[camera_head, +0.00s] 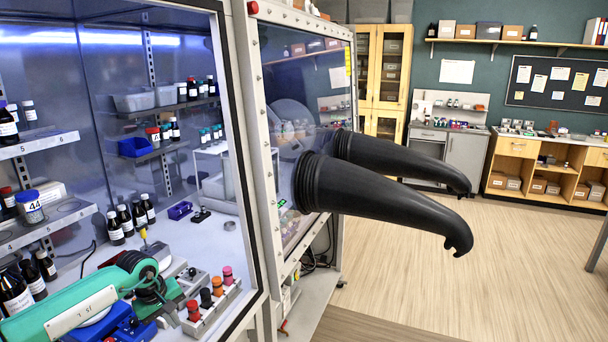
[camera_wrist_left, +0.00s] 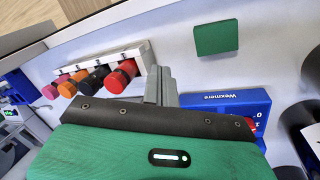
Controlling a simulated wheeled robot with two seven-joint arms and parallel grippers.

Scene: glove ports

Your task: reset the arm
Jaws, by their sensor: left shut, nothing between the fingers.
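My left arm (camera_head: 75,315) is green with dark joints and reaches into the glove cabinet from the lower left. My left gripper's grey fingers (camera_wrist_left: 160,80) show in the left wrist view, shut and empty, beyond the dark edge of the green wrist cover. They are close beside the red-capped end of a white rack (camera_wrist_left: 105,58); I cannot tell whether they touch it. In the head view this rack (camera_head: 217,307) holds red, black, orange and pink capped items, to the right of my wrist (camera_head: 168,298). My right gripper is out of view.
A blue box marked Wexmere (camera_wrist_left: 225,97) lies close to the fingers. A flat green square (camera_wrist_left: 217,39) lies on the pale floor beyond. Dark bottles (camera_head: 126,220) stand behind my arm. The cabinet's front frame (camera_head: 240,165) is on the right, with black gloves (camera_head: 390,200) outside.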

